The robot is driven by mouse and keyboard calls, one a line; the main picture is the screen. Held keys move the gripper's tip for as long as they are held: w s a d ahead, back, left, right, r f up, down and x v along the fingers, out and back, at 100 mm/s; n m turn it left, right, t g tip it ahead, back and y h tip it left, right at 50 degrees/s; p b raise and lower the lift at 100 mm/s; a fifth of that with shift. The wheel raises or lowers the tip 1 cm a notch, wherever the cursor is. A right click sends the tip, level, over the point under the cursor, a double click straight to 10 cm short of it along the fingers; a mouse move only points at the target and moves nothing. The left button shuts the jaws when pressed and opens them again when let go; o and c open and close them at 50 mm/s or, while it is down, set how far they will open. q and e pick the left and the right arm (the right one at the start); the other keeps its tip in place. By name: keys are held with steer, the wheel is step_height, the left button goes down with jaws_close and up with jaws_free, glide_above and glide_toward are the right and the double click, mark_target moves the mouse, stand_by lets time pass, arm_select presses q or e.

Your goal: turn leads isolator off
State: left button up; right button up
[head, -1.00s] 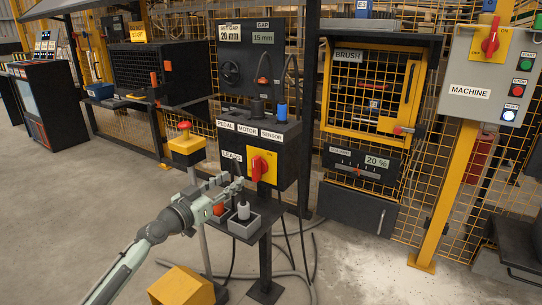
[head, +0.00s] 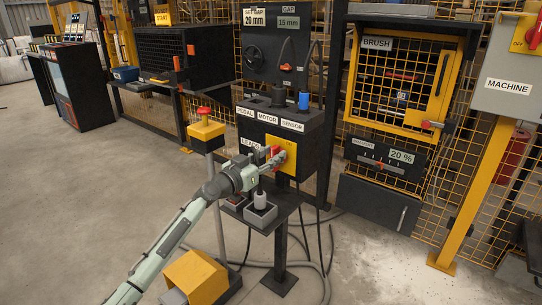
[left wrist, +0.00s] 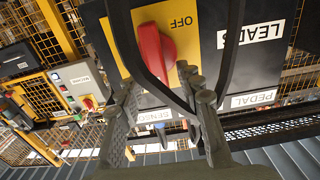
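The leads isolator is a red rotary handle (left wrist: 155,52) on a yellow plate (head: 289,148), on the front of a black control box. In the left wrist view the box is upside down, with OFF printed beside the handle and a LEADS label (left wrist: 255,33). My left gripper (head: 275,158) is at the isolator and partly covers the handle in the head view. In the left wrist view its fingers (left wrist: 175,35) are spread and empty, with the handle showing between them, nearer the left finger. Contact cannot be told. My right gripper is out of view.
A shelf below the box carries small grey trays (head: 261,214). Cables hang below. The machine isolator panel (head: 508,75) is at far right. Concrete floor is open at left.

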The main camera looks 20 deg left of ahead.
arm_select(q)
steer(key=shift+c, duration=0.3)
jaws_close()
